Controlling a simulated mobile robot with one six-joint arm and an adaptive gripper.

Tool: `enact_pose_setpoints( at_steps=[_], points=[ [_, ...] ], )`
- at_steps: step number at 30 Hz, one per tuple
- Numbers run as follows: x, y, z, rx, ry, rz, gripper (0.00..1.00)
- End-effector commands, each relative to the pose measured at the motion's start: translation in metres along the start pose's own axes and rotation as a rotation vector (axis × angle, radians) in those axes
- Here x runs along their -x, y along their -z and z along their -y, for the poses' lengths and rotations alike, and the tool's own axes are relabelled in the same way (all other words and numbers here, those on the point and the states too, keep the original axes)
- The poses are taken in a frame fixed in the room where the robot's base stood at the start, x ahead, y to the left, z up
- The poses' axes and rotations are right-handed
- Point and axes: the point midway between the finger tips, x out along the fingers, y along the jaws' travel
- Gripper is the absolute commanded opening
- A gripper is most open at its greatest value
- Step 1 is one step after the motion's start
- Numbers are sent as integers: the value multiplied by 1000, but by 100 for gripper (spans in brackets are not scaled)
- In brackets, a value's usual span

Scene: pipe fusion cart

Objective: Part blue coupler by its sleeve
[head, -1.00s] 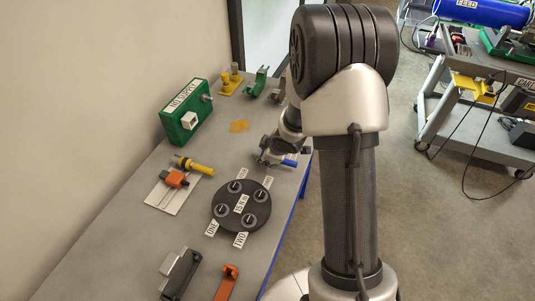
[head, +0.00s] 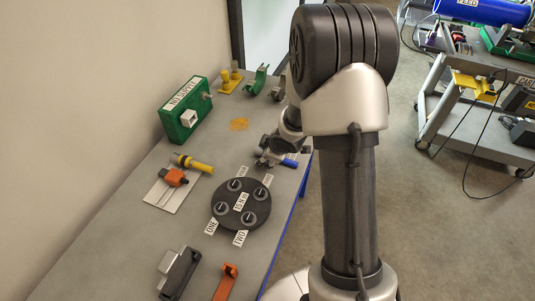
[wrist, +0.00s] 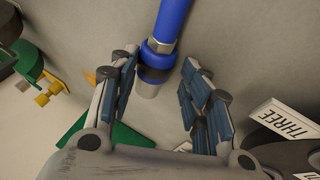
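The blue coupler (wrist: 157,55) shows in the wrist view as a blue hose or handle with a hex nut, a blue collar and a pale grey tip. It reaches down from the top edge between my fingers. My gripper (wrist: 163,78) is open around it, with the left finger close beside the collar and a clear gap to the right finger. I cannot tell whether the left finger touches it. In the head view, the blue coupler (head: 290,162) is beside my gripper (head: 270,157) near the table's right edge, partly hidden by my arm.
A round black plate (head: 258,225) with several knobs and labels is just in front. A green box (head: 171,128), a white board (head: 160,195) with an orange and a yellow part, and an orange patch (head: 239,125) are left. A grey cart (head: 480,140) stands right.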

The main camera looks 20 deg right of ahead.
Motion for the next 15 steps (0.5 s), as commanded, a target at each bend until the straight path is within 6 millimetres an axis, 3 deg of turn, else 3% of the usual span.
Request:
enact_pose_setpoints(
  at_steps=[11, 15],
  points=[
    [0, -1, 2, 0, 3, 3, 52],
    [9, 0, 1, 0, 1, 1, 52]
  ],
)
